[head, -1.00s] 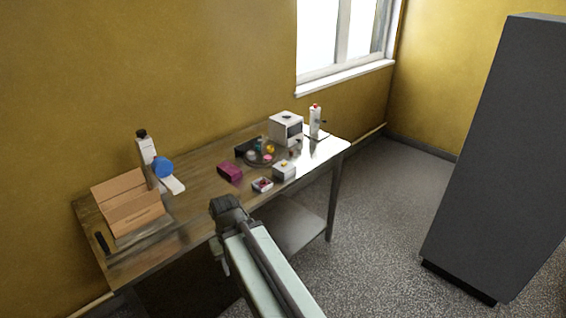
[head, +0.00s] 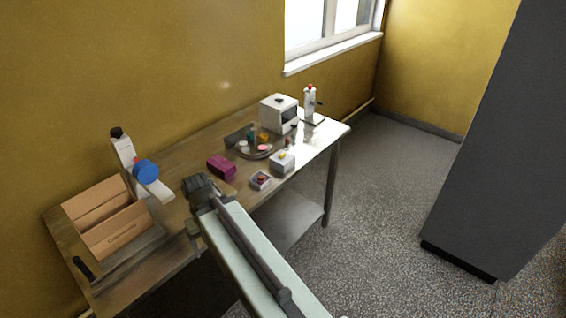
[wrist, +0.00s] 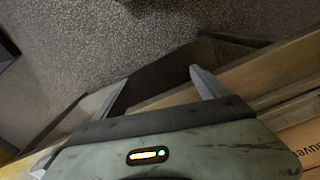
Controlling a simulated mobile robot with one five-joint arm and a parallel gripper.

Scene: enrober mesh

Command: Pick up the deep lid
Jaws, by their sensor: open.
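I cannot tell for sure which thing is the deep lid. Small boxes stand on the table: a magenta box (head: 221,166), a low open box (head: 260,181) with reddish contents, and a whitish box (head: 282,162) with a yellow item on top. My gripper (head: 200,188) is over the table's front part, left of these boxes and right of the cardboard box. In the wrist view my gripper (wrist: 158,88) has its two fingers spread with nothing between them; beyond lie the table edge and floor. No lid shows there.
The wooden table (head: 170,172) stands along the yellow wall. An open cardboard box (head: 115,232) is at its left, beside a white stand with a blue disc (head: 146,172). A round tray (head: 262,154), a white machine (head: 279,113) and a white dispenser (head: 310,103) stand at the far right.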

